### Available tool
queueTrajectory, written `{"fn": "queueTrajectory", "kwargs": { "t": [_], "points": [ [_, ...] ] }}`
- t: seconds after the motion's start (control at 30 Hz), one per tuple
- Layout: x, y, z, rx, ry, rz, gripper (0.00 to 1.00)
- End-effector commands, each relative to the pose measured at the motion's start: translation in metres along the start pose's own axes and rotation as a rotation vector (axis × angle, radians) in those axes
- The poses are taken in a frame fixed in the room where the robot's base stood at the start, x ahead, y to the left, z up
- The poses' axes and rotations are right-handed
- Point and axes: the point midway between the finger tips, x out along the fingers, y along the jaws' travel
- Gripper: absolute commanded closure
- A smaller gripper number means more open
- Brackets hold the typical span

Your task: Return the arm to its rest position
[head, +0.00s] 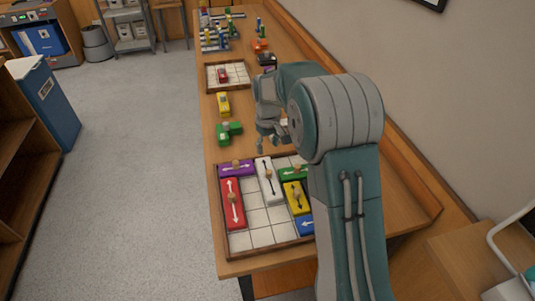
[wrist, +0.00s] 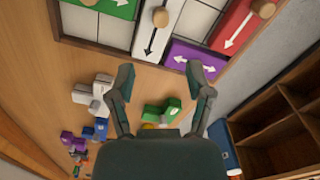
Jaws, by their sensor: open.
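My gripper (head: 272,143) hangs above the wooden table, just beyond the far edge of a sliding-block tray (head: 228,250). My arm reaches up from the lower right and bends over at the top. In the wrist view the two fingers of my gripper (wrist: 160,76) are spread apart with nothing between them. The tray holds a purple block (head: 237,168), a white block (head: 267,180), a red block (head: 232,206), a green block (head: 290,173), a yellow block (head: 296,198) and a blue block (head: 306,226). My arm hides part of the tray's right side.
A green piece (head: 229,132) and a yellow piece (head: 223,104) lie on the table left of my gripper. A smaller board (head: 242,72) with a red block lies further back. The wall stands right of the table. Open floor (head: 140,150) is on the left.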

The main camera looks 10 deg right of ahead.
Motion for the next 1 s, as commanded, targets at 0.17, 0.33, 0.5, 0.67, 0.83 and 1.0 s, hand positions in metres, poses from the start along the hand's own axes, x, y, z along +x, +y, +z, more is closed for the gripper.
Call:
{"fn": "queueTrajectory", "kwargs": {
  "t": [0.17,0.33,0.5,0.67,0.83,1.0],
  "points": [
    [-0.002,0.000,0.000,0.000,0.000,0.000,0.34],
    [-0.002,0.000,0.000,0.000,0.000,0.000,0.34],
    [-0.004,0.000,0.001,0.001,0.002,0.001,0.34],
    [-0.027,-0.005,0.013,0.022,0.029,0.012,0.34],
    [-0.066,-0.016,0.041,0.063,0.079,0.030,0.34],
    [-0.099,-0.029,0.071,0.105,0.130,0.046,0.34]
  ]
}}
